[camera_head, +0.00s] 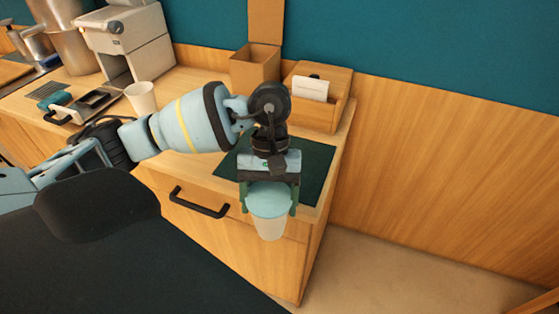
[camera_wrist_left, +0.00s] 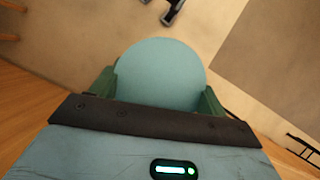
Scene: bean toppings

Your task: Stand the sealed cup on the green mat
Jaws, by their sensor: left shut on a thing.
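In the head view the cup hangs upright in front of the counter's front edge. The lid (camera_wrist_left: 165,70) fills the middle of the left wrist view between the fingers, with floor beyond it. The green mat (camera_head: 315,175) lies on the counter behind the gripper, partly hidden by the gripper and wrist. My right gripper is in neither view.
An open white cup (camera_head: 141,97) stands on the counter to the left, near a machine (camera_head: 125,40). A wooden box (camera_head: 320,105) with a white card and a brown bin (camera_head: 255,68) stand behind the mat. A drawer handle (camera_head: 199,202) juts from the counter front.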

